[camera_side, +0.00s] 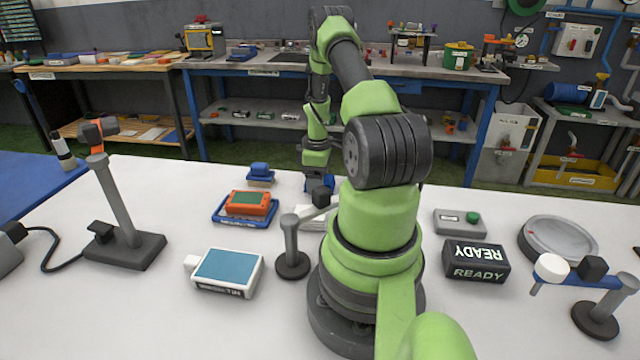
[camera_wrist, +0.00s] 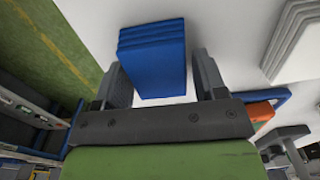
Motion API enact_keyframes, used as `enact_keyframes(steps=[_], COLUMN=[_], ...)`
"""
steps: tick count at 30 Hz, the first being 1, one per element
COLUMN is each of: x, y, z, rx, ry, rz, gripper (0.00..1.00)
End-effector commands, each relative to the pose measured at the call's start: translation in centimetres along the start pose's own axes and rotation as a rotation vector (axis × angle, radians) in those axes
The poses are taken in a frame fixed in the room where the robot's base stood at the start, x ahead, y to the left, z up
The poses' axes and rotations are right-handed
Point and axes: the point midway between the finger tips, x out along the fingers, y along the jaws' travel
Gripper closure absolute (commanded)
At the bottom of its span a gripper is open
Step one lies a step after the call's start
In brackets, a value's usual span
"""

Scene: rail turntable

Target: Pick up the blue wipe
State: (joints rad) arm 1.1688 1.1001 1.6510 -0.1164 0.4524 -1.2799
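A stack of blue wipes (camera_wrist: 152,58) lies on the white table, ahead of my gripper in the wrist view. A gap shows between the stack and the right finger; contact at the left finger is unclear. In the side view my gripper (camera_side: 312,183) points down at the far edge, its fingers hard to make out.
A white stack (camera_wrist: 292,40) lies to the right in the wrist view. An orange device (camera_side: 248,203) sits in a blue tray (camera_side: 232,220). A small post (camera_side: 291,245) and white-framed box (camera_side: 228,272) stand nearer. The table's far edge is close.

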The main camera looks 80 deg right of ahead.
Motion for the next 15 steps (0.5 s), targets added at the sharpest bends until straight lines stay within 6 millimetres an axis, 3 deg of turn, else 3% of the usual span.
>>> enact_keyframes(steps=[1,4,15], x=[-0.01,-0.02,-0.56], y=[0.0,0.0,0.06], z=[0.0,0.0,-0.02], rx=[0.0,0.0,-0.001], ry=[0.0,0.0,0.001], rz=[0.0,0.0,0.002], gripper=[0.47,0.68,0.68])
